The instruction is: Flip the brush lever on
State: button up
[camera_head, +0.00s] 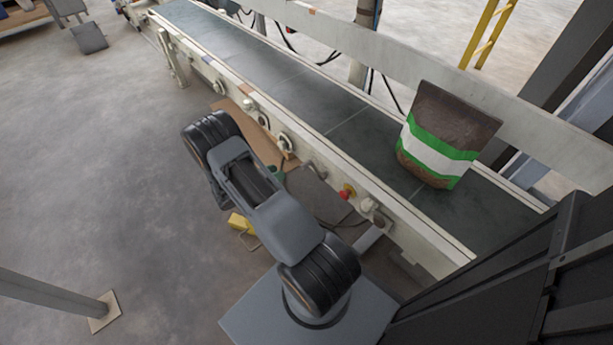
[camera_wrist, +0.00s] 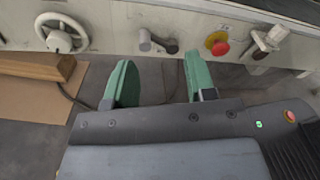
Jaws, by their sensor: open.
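In the wrist view a small lever (camera_wrist: 157,42), with a pale round end and a dark arm pointing right, sits on the conveyor's side panel (camera_wrist: 120,20). A second, pale lever (camera_wrist: 266,41) is tilted on the panel farther right. I see no readable labels, so I cannot tell which is the brush lever. My gripper (camera_wrist: 160,80) is open and empty, its two green fingers apart and pointing toward the panel. The dark lever appears just beyond the gap between the fingers, with no contact visible. In the head view my arm mostly hides the gripper.
A red button (camera_wrist: 217,43) on a yellow base sits between the two levers. A pale handwheel (camera_wrist: 61,33) is at the left, above a wooden block (camera_wrist: 38,66). A brown, green and white bag (camera_head: 443,137) stands on the conveyor belt (camera_head: 345,130).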

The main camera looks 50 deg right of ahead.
aim_at(309, 163)
notch_tip(309, 163, down, 7)
jog(key=d+n+t+h+b, duration=0.1)
jog(key=n+t+b, duration=0.1)
jog(key=n, duration=0.1)
jog(key=d+b, duration=0.1)
jog(key=d, duration=0.3)
jog(key=s+d+b, duration=0.1)
jog(key=d, duration=0.4)
jog(key=d+b, duration=0.1)
jog(key=d, duration=0.3)
jog(key=shift+s+d+f, duration=0.1)
jog(key=shift+s+d, duration=0.1)
jog(key=shift+s, duration=0.05)
